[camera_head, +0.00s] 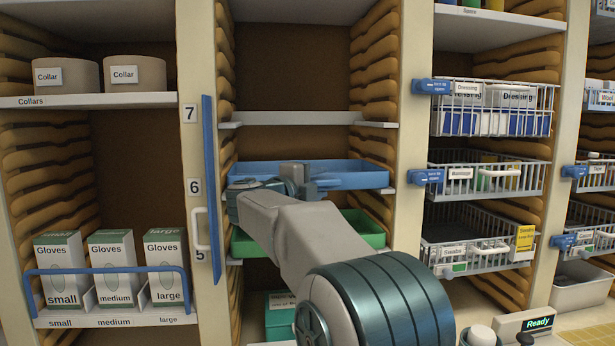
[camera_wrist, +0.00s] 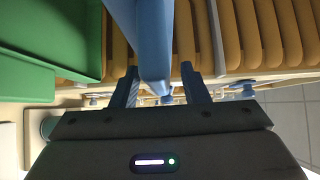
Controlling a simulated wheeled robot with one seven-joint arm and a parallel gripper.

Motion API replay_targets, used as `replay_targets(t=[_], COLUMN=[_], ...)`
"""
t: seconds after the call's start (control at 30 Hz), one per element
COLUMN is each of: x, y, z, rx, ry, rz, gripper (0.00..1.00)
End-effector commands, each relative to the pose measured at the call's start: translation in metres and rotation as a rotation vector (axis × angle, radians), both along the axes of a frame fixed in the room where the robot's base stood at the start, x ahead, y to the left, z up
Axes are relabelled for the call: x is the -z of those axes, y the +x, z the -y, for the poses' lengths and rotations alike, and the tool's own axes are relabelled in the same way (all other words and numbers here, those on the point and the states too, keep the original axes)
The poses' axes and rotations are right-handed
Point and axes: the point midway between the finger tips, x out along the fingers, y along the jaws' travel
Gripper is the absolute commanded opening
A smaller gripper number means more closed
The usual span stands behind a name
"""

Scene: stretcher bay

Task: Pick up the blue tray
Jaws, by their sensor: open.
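The blue tray (camera_head: 350,181) sits in the middle cabinet bay, at about the height of the 6 label, above a green tray (camera_head: 372,240). My gripper (camera_head: 308,180) is at the tray's front, and my arm hides part of the tray's left side. In the wrist view my gripper (camera_wrist: 161,88) has its two fingers apart. A blue piece (camera_wrist: 153,45), which looks like the tray's edge, runs between the fingers, with gaps showing on both sides. The green tray (camera_wrist: 45,60) fills the left of the wrist view.
A blue swung-open door (camera_head: 209,180) with a white handle stands left of the bay. Ridged side rails (camera_head: 374,50) line the bay. Wire baskets (camera_head: 490,108) hang to the right. Glove boxes (camera_head: 112,265) stand at the lower left.

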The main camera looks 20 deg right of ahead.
Motion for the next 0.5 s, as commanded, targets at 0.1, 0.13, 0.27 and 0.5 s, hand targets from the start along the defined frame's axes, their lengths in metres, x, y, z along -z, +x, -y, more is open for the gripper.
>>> replay_targets(t=[0.1,0.13,0.27,0.5], x=[-0.0019,-0.0015,-0.0005,-0.0003], y=[0.0059,0.0064,0.0066,0.0065], z=[0.0122,0.0132,0.0129,0.0127], rx=[0.000,0.000,-0.001,-0.001], ry=[-0.001,-0.001,0.000,0.000], rz=[0.000,0.000,0.001,0.001], gripper=[0.41,0.41,0.41,0.00])
